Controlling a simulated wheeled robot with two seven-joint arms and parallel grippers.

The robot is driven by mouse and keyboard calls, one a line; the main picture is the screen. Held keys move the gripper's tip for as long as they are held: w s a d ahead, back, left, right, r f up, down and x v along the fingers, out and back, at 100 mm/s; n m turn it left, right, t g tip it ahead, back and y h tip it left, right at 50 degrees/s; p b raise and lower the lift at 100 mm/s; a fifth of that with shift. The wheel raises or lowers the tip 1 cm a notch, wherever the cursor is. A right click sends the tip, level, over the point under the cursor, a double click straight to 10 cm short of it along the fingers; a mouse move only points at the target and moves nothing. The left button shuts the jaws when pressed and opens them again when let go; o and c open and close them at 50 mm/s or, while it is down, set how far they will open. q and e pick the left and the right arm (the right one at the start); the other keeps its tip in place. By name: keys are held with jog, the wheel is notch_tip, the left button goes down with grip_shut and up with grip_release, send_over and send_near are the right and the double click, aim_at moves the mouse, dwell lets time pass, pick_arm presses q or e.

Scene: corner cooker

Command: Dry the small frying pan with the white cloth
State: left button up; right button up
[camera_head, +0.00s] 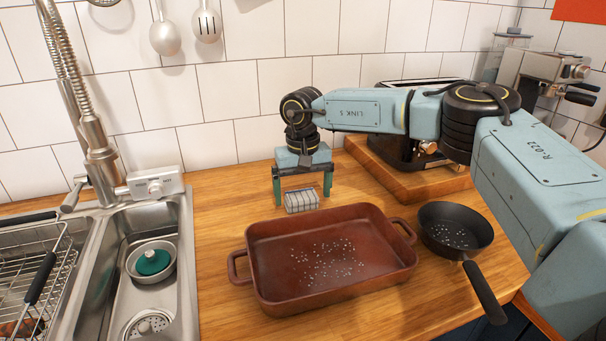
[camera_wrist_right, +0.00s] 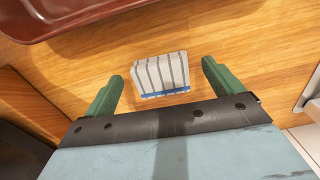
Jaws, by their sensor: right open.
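The white cloth (camera_head: 302,201) has dark stripes and lies folded on the wooden counter behind the red-brown roasting pan. In the right wrist view the cloth (camera_wrist_right: 160,75) shows a blue edge and sits between and ahead of my fingers. My right gripper (camera_head: 303,197) is open above the cloth, its green fingers apart on either side; it also shows in the right wrist view (camera_wrist_right: 163,80). The small frying pan (camera_head: 455,228) is black, with white droplets inside, and stands right of the roasting pan, handle toward the front. My left gripper is not in view.
The roasting pan (camera_head: 330,258), also with droplets, fills the middle counter. A sink (camera_head: 186,270) with a bowl (camera_head: 151,262) and a wire rack (camera_head: 38,285) is at left. A toaster on a wooden board (camera_head: 433,182) stands behind my right arm.

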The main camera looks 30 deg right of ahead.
jog(key=shift+f, duration=0.75)
jog(key=shift+c, duration=0.3)
jog(key=c, duration=0.9)
jog(key=o, duration=0.6)
jog(key=shift+r, duration=0.1)
jog(key=shift+r+p, duration=0.15)
jog(key=shift+p, duration=0.25)
